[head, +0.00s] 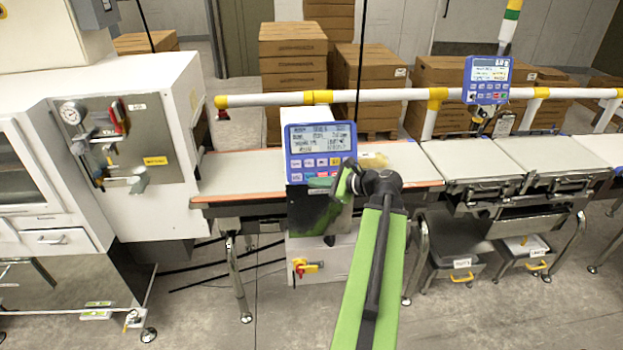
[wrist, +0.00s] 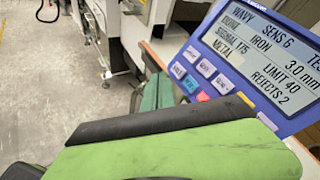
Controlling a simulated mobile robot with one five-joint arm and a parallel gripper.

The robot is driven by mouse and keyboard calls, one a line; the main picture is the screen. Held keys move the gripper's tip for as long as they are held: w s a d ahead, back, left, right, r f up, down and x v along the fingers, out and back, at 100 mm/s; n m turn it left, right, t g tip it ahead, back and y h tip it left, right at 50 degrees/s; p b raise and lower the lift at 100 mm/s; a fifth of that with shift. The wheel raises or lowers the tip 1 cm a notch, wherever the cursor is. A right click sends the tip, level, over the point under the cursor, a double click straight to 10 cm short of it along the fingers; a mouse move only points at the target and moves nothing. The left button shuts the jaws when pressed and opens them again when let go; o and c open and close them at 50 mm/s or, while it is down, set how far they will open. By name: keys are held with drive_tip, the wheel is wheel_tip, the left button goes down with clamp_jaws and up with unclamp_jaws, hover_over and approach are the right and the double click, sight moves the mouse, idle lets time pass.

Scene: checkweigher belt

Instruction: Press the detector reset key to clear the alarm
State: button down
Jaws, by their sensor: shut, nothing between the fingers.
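A blue control panel (head: 289,141) with a grey display and rows of small keys stands at the front of the belt. In the wrist view the panel (wrist: 215,38) is large and tilted, its display reading "SIGNAL 175 METAL", "LIMIT 40", "REJECTS 2". I cannot read which one is reset. My gripper (head: 343,183) is shut and empty, close to the panel's lower right corner and hiding part of it. I cannot tell whether it touches a key.
A second blue panel (head: 487,79) stands farther right. The conveyor belt (head: 235,173) runs behind the near panel, under a white and yellow rail (head: 265,99). A white machine (head: 160,125) stands left, weighing platforms (head: 460,160) right. A red and yellow switch (head: 304,267) sits low below.

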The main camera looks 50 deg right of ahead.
sight(305, 178)
drive_tip(key=w+d+f+b, duration=0.2)
drive_tip(key=w+d+f, duration=0.1)
drive_tip(key=w+d, duration=0.1)
drive_tip(key=shift+w+b, duration=0.4)
drive_tip(key=shift+f, duration=0.2)
idle(1.6)
drive_tip(key=shift+w+d+f, duration=0.1)
drive_tip(key=shift+w+d, duration=0.15)
drive_tip(key=shift+w, duration=0.05)
drive_tip(key=shift+w+d+f+b, duration=0.2)
drive_tip(key=shift+w+d+b, duration=0.1)
drive_tip(key=shift+b, duration=0.1)
idle(0.5)
drive_tip(key=shift+s+a, duration=0.1)
drive_tip(key=shift+s+a+r+p, duration=0.4)
drive_tip(key=shift+s+a, duration=0.05)
drive_tip(key=shift+s, duration=0.05)
idle(0.3)
drive_tip(key=shift+s+a+r+p, duration=0.6)
drive_tip(key=shift+s+a, duration=0.15)
drive_tip(key=shift+s, duration=0.1)
drive_tip(key=shift+s+a+r+p, duration=0.55)
drive_tip(key=shift+s+a, duration=0.15)
drive_tip(key=shift+s, duration=0.15)
